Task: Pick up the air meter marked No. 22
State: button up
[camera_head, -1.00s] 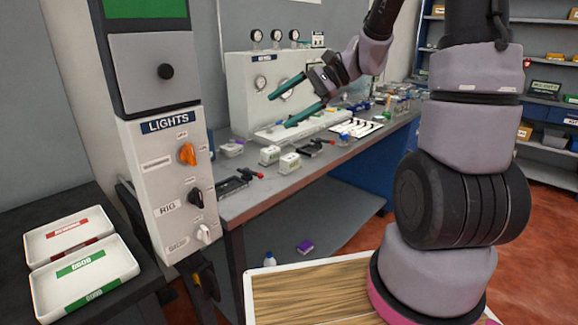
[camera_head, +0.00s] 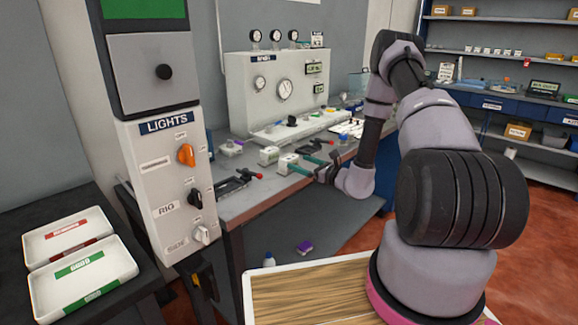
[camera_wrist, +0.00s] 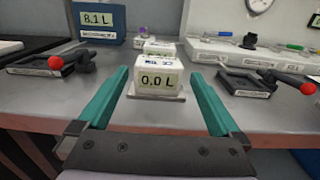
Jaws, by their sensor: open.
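A small white air meter (camera_wrist: 158,82) reading "0.0 L" stands on the bench straight ahead in the wrist view. The marking on its top is too small to read, so I cannot tell if it is No. 22. A second white meter (camera_wrist: 159,46) stands right behind it, partly hidden. In the head view two white meters, one nearer (camera_head: 288,163) and one further left (camera_head: 269,155), stand near the bench's front edge. My gripper (camera_wrist: 158,74) is open and empty, its teal fingers pointing forward, one to each side of the nearer meter. It also shows in the head view (camera_head: 300,157).
Black fixtures with red-knobbed levers lie left (camera_wrist: 45,64) and right (camera_wrist: 262,82) of the nearer meter. A blue box (camera_wrist: 98,20) reading "8.1 L" stands at the back left. A white gauge panel (camera_head: 240,95) stands behind. The bench front (camera_head: 245,205) has bare room.

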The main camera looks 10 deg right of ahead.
aim_at(285, 156)
jog(key=x, duration=0.9)
jog(key=shift+w+a+f, duration=0.1)
jog(key=shift+a, duration=0.05)
jog(key=c, duration=1.5)
